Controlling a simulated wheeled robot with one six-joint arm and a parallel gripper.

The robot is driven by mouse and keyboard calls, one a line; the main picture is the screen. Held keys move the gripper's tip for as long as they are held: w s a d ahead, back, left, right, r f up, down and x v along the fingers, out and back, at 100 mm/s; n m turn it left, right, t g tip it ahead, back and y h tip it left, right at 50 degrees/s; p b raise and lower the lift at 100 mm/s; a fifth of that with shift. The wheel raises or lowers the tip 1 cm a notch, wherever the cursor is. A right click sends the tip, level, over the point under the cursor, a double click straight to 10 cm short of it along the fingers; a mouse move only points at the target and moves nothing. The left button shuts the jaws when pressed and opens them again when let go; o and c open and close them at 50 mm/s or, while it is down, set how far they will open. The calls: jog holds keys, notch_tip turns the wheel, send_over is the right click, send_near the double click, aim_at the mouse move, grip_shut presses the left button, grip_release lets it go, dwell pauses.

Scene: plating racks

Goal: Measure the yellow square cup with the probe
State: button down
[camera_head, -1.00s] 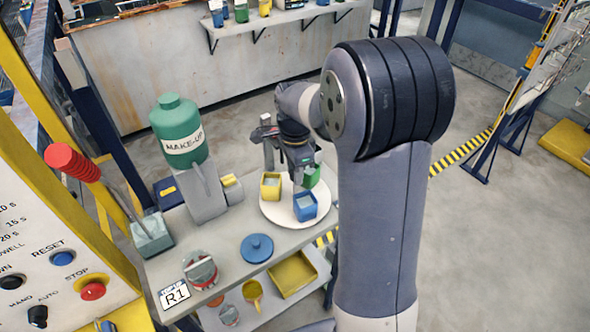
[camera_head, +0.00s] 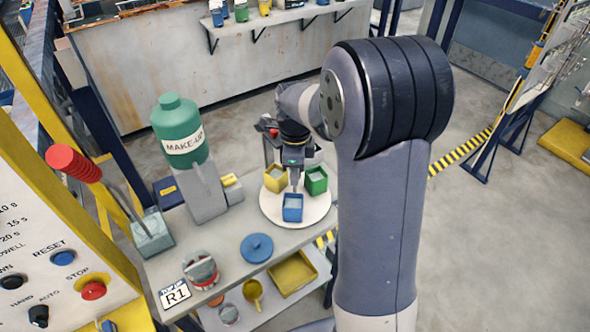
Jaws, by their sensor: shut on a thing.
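The yellow square cup (camera_head: 275,180) stands at the back left of a round white turntable (camera_head: 270,207), with pale contents inside. A green square cup (camera_head: 316,181) stands at the right and a blue square cup (camera_head: 292,208) at the front. My gripper (camera_head: 295,173) points down over the turntable between the yellow and green cups, behind the blue one. It is shut on a small dark thing, seemingly the probe, whose tip ends close to the blue cup's back rim. I cannot tell whether the tip touches any cup.
A green MAKE-UP bottle (camera_head: 179,132) on a grey stand is left of the turntable. A blue round lid (camera_head: 256,248) lies in front. A red-handled lever (camera_head: 75,163) and a control panel (camera_head: 60,240) are at the left. A yellow tray (camera_head: 293,274) sits on the lower shelf.

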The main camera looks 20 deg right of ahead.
jog(key=shift+m, duration=2.3)
jog(key=c, duration=1.1)
grip_release()
jog(key=shift+c, duration=0.2)
notch_tip(320, 180, up, 11)
jog(key=shift+f, duration=0.1)
notch_tip(320, 180, down, 11)
jog(key=shift+r, duration=0.1)
